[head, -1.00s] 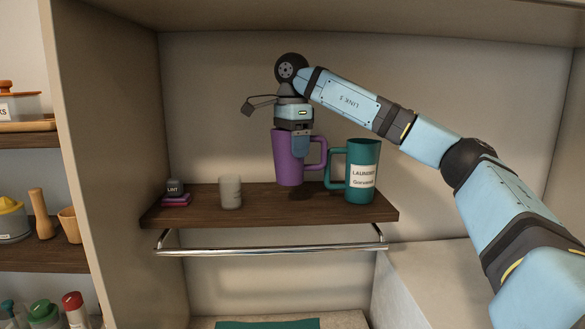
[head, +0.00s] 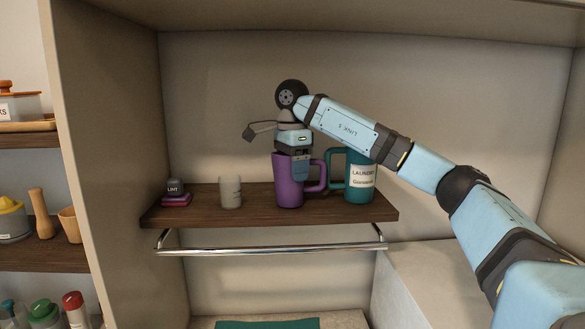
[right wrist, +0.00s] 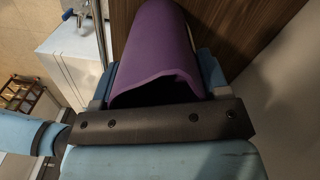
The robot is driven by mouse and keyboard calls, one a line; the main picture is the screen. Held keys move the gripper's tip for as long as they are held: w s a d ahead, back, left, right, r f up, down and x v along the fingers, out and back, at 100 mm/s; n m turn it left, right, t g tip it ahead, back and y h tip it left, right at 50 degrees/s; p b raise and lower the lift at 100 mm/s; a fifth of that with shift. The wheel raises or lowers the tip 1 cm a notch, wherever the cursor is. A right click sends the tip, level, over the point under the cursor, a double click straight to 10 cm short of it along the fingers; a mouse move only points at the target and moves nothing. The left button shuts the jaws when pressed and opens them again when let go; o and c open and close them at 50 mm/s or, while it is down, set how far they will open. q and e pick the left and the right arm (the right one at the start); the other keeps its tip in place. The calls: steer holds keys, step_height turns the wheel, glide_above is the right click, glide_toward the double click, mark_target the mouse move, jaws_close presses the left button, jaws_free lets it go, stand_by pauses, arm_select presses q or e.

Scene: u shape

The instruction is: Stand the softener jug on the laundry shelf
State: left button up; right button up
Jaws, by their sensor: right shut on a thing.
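The purple jug (head: 289,190) with a handle on its right is upright at the laundry shelf (head: 245,214), between a pale cup and a teal jug. Its base appears to be on the board. My right gripper (head: 294,165) comes from above and is shut on the purple jug near its rim. In the right wrist view the purple jug (right wrist: 160,45) fills the space between the fingers, with the brown board behind it. No label on the purple jug faces the head camera. My left gripper is not in view.
A teal jug (head: 360,178) labelled LAUNDRY stands close on the right. A pale cup (head: 230,191) and a small box marked LINT (head: 176,189) stand on the left. A metal rail (head: 270,250) hangs below the shelf's front.

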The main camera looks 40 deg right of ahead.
steer(key=o, duration=1)
steer(key=shift+f, duration=0.15)
steer(key=shift+o, duration=0.2)
step_height(320, 180, up, 12)
steer(key=shift+r, duration=0.2)
steer(key=shift+a+f, duration=0.1)
stand_by(0.4)
